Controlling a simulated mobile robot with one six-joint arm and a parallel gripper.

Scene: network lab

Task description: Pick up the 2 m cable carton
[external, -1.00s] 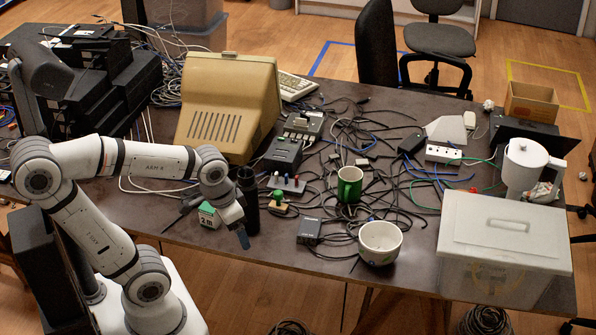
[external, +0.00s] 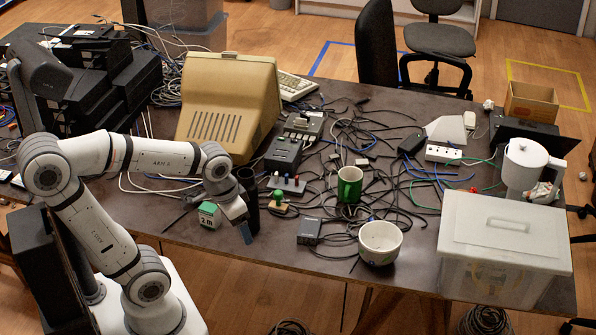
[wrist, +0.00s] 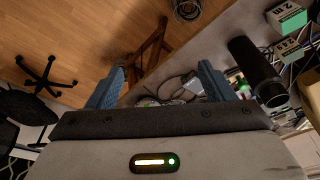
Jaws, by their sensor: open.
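The 2 m cable carton (external: 208,215) is a small green and white box marked "2 m". It stands near the table's front edge in the external view, just left of my gripper (external: 245,231). My gripper is open and empty, its blue fingers pointing down beside the table edge. In the wrist view, my gripper (wrist: 162,73) has its fingers spread apart.
A black cylinder (external: 250,183) stands close behind my gripper; it also shows in the wrist view (wrist: 257,72). A joystick box (external: 287,186), a green mug (external: 349,184) and a white bowl (external: 380,242) stand to the right among loose cables.

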